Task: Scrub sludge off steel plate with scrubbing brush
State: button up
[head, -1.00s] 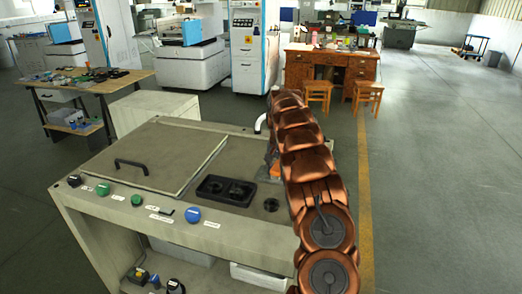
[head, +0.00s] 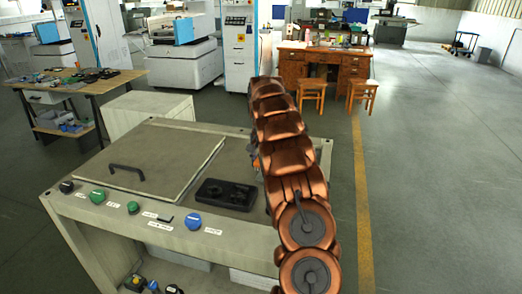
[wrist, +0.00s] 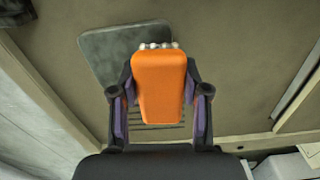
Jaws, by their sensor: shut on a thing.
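My gripper (wrist: 158,100) is shut on an orange scrubbing brush (wrist: 158,85) in the wrist view, one finger on each side. Pale bristle tufts show at the brush's far end. A dark grey steel plate (wrist: 108,47) with rounded corners lies on the brown-grey bench top behind the brush, which hides much of it. Dark parallel streaks show near the brush's lower end; I cannot tell whether they are sludge. I cannot tell whether the bristles touch the plate. In the head view my arm hides the plate and most of the gripper; only a little orange shows beside it.
The machine bench (head: 110,213) carries a hinged lid with a handle (head: 127,172), a black tray (head: 225,194) and front knobs, including a blue one (head: 193,221). A white cabinet (head: 150,118), a cluttered table (head: 42,97) and wooden stools (head: 311,95) stand behind. The floor at right is clear.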

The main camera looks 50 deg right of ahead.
jog(key=shift+r+p, duration=0.75)
jog(key=shift+r, duration=1.7)
